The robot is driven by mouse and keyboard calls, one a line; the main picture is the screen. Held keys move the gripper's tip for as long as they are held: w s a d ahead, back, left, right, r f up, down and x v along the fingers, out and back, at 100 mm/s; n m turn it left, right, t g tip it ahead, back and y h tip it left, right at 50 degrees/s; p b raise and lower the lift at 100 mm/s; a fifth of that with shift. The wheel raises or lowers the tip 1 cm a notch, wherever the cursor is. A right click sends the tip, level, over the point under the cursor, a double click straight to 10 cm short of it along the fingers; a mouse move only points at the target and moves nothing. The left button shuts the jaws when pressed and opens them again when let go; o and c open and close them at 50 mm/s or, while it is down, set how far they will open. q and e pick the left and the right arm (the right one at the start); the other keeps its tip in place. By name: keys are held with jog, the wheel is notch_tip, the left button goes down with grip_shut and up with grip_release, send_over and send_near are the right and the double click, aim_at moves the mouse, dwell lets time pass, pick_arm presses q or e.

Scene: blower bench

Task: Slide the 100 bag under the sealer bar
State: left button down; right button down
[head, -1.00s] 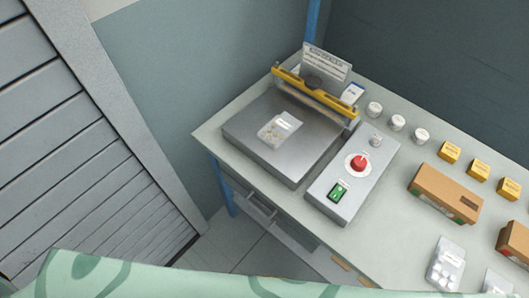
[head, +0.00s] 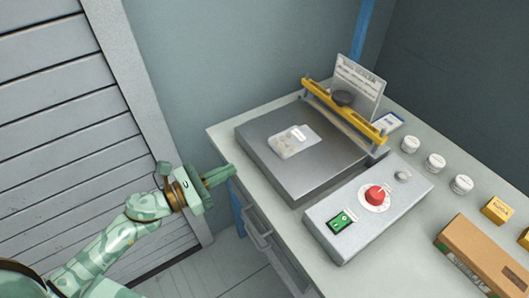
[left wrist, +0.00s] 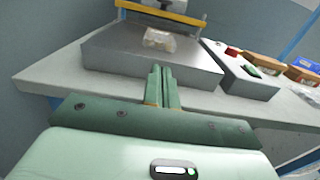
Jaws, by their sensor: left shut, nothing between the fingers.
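The bag (head: 294,141) is clear with pale tablets inside. It lies flat on the grey metal plate of the sealer (head: 318,176), in front of the yellow sealer bar (head: 345,112). The bar is raised above the back of the plate, with a dark round knob on it. My left gripper (head: 228,173) is shut and empty, just off the left edge of the bench and apart from the bag. In the left wrist view its fingers (left wrist: 162,80) point toward the plate, with the bag (left wrist: 159,40) beyond them. I cannot read a number on the bag. My right gripper is not in view.
A control box with a red knob (head: 375,195) and a green switch (head: 341,221) stands right of the plate. White jars (head: 436,162), yellow boxes (head: 496,209) and a cardboard box (head: 482,256) are further right. A sign (head: 359,86) stands behind the bar.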

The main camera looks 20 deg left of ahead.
aim_at(274, 147)
pick_arm(q)
jog(key=x, duration=1.1)
jog(key=shift+w, duration=0.1)
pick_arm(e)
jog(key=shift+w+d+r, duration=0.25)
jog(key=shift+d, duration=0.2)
pick_arm(q)
jog(key=shift+x, duration=1.85)
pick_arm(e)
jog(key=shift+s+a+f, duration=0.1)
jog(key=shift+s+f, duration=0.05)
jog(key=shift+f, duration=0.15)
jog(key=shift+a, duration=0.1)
pick_arm(q)
jog(key=shift+a+f, duration=0.1)
jog(key=shift+a, duration=0.05)
